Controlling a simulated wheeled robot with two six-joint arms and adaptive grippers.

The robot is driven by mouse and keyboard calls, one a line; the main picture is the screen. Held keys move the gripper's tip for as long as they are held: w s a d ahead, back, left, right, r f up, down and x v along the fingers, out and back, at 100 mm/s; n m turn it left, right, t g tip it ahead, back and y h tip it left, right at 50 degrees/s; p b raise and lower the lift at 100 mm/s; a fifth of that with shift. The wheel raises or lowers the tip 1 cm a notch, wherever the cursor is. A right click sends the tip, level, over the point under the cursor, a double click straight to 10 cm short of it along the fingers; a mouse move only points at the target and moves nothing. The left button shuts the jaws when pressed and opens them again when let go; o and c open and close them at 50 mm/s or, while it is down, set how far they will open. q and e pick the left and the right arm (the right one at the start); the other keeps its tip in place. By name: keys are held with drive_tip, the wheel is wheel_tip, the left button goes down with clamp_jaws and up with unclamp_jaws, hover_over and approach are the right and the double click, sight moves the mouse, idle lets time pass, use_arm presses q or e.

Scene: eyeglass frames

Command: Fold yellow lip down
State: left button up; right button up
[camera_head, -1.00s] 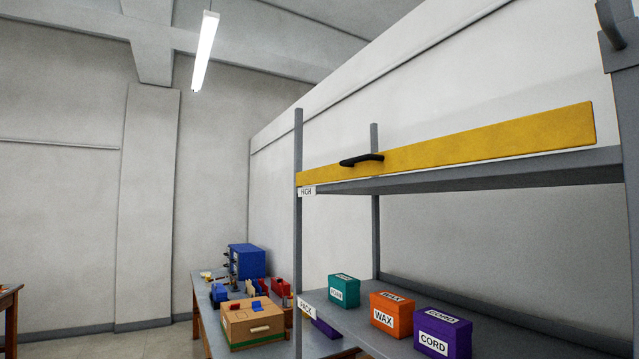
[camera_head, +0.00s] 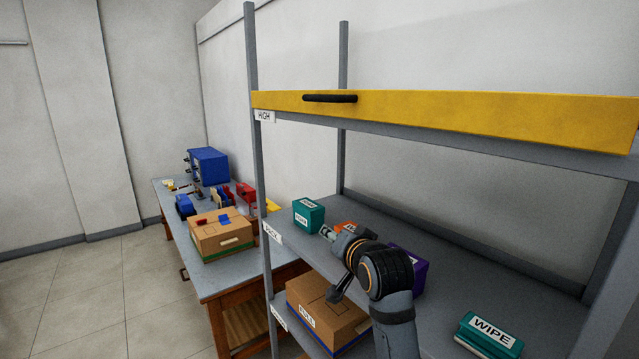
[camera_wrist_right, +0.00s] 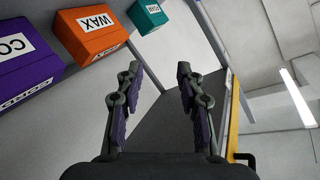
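The yellow lip (camera_head: 470,117) is a long flat board standing upright along the front edge of the top shelf. A black handle (camera_head: 330,98) sits near its left end. In the right wrist view the lip (camera_wrist_right: 232,135) shows edge-on at the right, with the handle (camera_wrist_right: 245,158) below. My right gripper (camera_head: 330,264) is in front of the middle shelf, below and apart from the lip. In the right wrist view its two fingers (camera_wrist_right: 159,68) are spread with nothing between them. My left gripper is not in view.
The middle shelf holds a teal box (camera_head: 308,215), an orange WAX box (camera_wrist_right: 90,32), a purple CORD box (camera_wrist_right: 25,58) and a teal WIPE box (camera_head: 488,335). A cardboard box (camera_head: 325,312) is on the shelf below. A workbench (camera_head: 212,278) stands at the left. Space before the lip is clear.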

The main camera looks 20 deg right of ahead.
sight(323, 101)
drive_tip(key=s+a+r+m+t, duration=0.1)
drive_tip(key=s+r+m+t, duration=0.15)
drive_tip(key=r, duration=1.15)
drive_tip(key=s+a+r+m+t, duration=0.1)
drive_tip(key=s+r+t, duration=0.15)
drive_tip(key=r, duration=1.05)
drive_tip(key=shift+t+y, duration=0.3)
drive_tip(key=p+x, duration=0.3)
drive_tip(key=x, duration=0.2)
drive_tip(key=p+x, duration=0.3)
drive_tip(key=x, duration=0.2)
drive_tip(key=shift+w+d+r, duration=0.15)
drive_tip(key=shift+w+r, duration=0.1)
drive_tip(key=shift+r, duration=0.05)
drive_tip(key=shift+w+f, duration=0.1)
drive_tip(key=shift+w, duration=0.3)
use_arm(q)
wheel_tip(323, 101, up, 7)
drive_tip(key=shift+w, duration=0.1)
use_arm(e)
clamp_jaws()
